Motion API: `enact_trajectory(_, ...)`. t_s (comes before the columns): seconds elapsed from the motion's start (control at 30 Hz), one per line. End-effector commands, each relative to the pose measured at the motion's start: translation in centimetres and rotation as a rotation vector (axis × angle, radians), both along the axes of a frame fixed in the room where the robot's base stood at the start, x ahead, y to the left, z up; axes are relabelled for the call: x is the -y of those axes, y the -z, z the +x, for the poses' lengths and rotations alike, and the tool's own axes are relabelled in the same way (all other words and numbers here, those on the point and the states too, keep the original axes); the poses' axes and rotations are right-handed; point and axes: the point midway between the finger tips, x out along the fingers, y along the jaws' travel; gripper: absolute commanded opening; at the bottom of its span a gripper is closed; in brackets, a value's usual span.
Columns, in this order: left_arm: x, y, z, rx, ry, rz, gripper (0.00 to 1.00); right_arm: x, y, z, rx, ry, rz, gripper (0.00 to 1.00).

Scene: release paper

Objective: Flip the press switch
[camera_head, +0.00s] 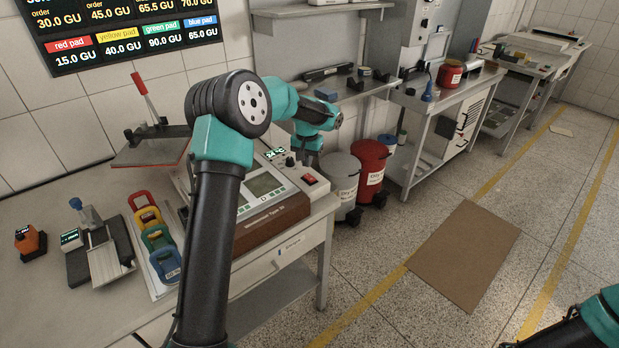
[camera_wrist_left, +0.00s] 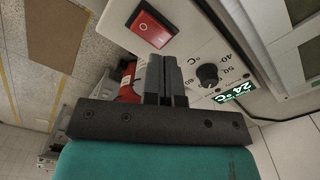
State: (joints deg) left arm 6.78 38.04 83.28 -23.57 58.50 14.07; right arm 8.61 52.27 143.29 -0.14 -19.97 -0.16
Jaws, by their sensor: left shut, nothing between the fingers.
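The press switch is a red rocker (camera_head: 309,179) on the pale top panel of the press machine (camera_head: 272,235), at its right end. My left gripper (camera_wrist_left: 164,58) is shut and empty, hanging over the panel between the switch and a black dial (camera_wrist_left: 208,72). A gap seems to remain between fingers and switch, though contact is hard to judge. Which side of the rocker is down cannot be told. My right gripper is out of view.
A green display reading 24 °C (camera_wrist_left: 233,92) is beside the dial. Coloured ring-handled pads (camera_head: 152,225) and a small scale (camera_head: 98,250) stand on the table left of my arm. Grey (camera_head: 342,180) and red bins (camera_head: 371,165) stand on the floor beyond the table.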

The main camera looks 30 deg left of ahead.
Motion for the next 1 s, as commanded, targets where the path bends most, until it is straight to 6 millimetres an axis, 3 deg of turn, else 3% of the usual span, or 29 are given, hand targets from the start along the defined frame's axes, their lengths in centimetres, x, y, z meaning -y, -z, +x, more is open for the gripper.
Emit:
enact_trajectory(0.4,0.0,-2.5,0.0,0.002,-0.001,-0.001,0.0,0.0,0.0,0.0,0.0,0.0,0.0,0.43)
enact_trajectory(1.0,0.4,-2.2,0.2,0.01,-0.003,-0.005,0.0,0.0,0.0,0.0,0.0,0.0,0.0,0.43)
